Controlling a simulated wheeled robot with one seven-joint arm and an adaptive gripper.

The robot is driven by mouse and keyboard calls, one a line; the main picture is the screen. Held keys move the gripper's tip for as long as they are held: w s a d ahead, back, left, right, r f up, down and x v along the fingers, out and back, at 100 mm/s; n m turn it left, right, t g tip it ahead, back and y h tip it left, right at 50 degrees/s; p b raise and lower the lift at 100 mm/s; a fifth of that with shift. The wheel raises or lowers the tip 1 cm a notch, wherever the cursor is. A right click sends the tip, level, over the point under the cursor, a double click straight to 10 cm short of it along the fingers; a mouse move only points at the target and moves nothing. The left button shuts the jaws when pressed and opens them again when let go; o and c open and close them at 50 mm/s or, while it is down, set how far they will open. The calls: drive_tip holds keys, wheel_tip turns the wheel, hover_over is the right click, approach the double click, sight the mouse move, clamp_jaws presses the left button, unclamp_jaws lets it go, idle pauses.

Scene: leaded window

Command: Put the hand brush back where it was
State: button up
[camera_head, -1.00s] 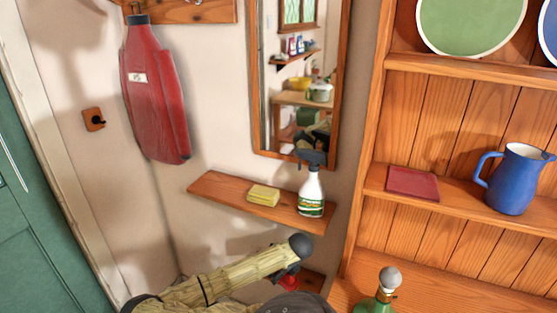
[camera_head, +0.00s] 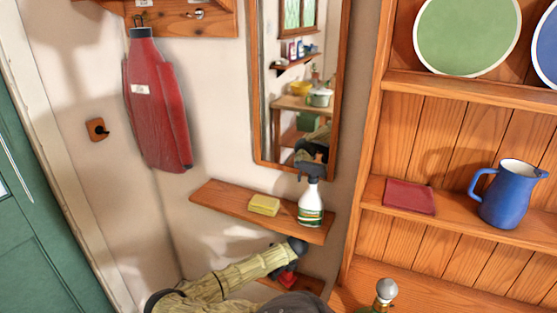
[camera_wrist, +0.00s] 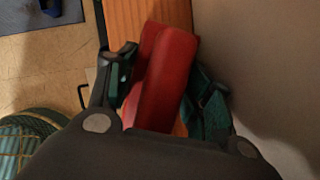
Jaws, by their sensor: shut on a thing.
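My gripper (camera_wrist: 163,82) is shut on a red object (camera_wrist: 165,85), which I take to be the hand brush. Its smooth red body lies between the two dark green finger pads in the wrist view. Bristles cannot be made out. In the head view a small bit of the red brush (camera_head: 287,279) shows below my dark wrist, at the low wooden shelf (camera_head: 308,284). That wooden shelf passes behind the brush in the wrist view (camera_wrist: 150,12). I cannot tell whether the brush touches it. My arm hides most of this spot.
Above, a wall shelf (camera_head: 235,206) holds a yellow sponge (camera_head: 264,205) and a spray bottle (camera_head: 311,205), close to my wrist. A mirror (camera_head: 295,110) hangs above. A dresser with a blue jug (camera_head: 507,196) stands right.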

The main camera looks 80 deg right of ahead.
drive_tip(key=o, duration=0.7)
drive_tip(key=shift+s+r, duration=0.15)
drive_tip(key=shift+r, duration=0.1)
drive_tip(key=shift+b+v, duration=0.45)
drive_tip(key=shift+v, duration=0.65)
drive_tip(key=s+a+b, duration=0.1)
drive_tip(key=s+a, duration=0.1)
drive_tip(key=s, duration=0.1)
drive_tip(key=s+a+b, duration=0.1)
drive_tip(key=s+a, duration=0.1)
drive_tip(key=s, duration=0.2)
drive_tip(key=s+a+b, duration=0.1)
drive_tip(key=s+a, duration=0.1)
drive_tip(key=s, duration=0.1)
drive_tip(key=shift+s+a+r, duration=0.15)
drive_tip(key=shift+s, duration=0.1)
